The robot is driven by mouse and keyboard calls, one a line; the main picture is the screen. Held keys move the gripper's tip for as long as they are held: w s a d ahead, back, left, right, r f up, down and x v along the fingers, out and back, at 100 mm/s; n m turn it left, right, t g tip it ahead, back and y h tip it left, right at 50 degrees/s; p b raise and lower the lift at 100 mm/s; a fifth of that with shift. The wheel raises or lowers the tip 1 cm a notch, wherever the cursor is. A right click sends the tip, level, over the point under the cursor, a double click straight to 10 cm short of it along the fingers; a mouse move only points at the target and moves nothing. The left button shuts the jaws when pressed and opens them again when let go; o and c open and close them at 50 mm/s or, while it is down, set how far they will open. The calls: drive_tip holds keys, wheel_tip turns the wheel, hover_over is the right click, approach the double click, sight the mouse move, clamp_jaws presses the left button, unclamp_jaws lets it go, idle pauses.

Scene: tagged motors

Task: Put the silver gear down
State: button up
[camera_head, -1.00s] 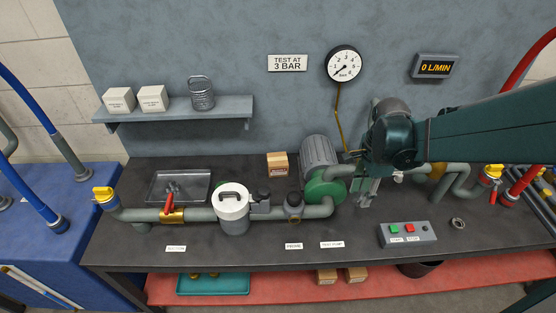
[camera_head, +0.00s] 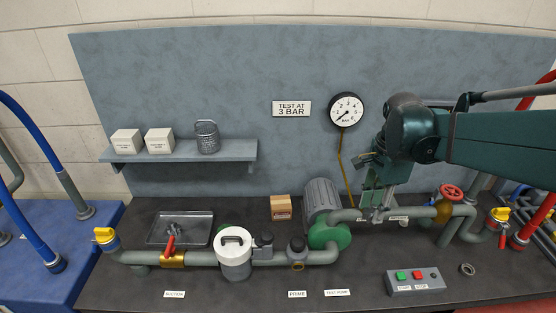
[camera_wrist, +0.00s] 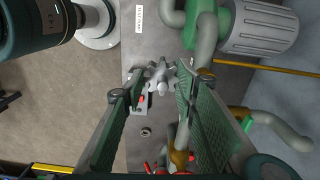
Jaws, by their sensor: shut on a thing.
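The silver gear (camera_wrist: 160,75) has blunt teeth and a round hub. In the wrist view it sits between the two green fingertips of my gripper (camera_wrist: 158,84), which is shut on it. In the head view my gripper (camera_head: 376,208) points down to the right of the green pump, in front of the back panel. A small silver part of the gear (camera_head: 377,216) shows at the fingertips there, close to the grey pipe in the picture. I cannot tell its exact height above the bench.
A metal tray (camera_head: 199,232) lies at the left with a grey shape in it. The pump (camera_head: 329,236), strainer pot (camera_head: 233,258) and pipes cross the bench. A button box (camera_head: 413,281) and a ring (camera_head: 467,269) lie at right. The bench front (camera_head: 250,285) is mostly clear.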

drive_tip(key=shift+w+a+r, duration=0.3)
drive_tip(key=shift+w+a, duration=0.1)
drive_tip(key=shift+w, duration=0.35)
drive_tip(key=w+a+r+n+p, duration=0.1)
drive_tip(key=w+a+p, duration=0.1)
drive_tip(key=w+a, duration=0.45)
drive_tip(key=w+a+r+n+p, duration=0.15)
drive_tip(key=w+a, duration=0.25)
drive_tip(key=w, duration=0.5)
drive_tip(key=n+p, duration=0.1)
drive_tip(key=p, duration=0.3)
hover_over(281, 202)
wheel_tip(281, 202, down, 13)
drive_tip(key=shift+f, duration=0.7)
drive_tip(key=shift+f, duration=0.1)
drive_tip(key=shift+f, duration=3.05)
drive_tip(key=shift+f, duration=1.85)
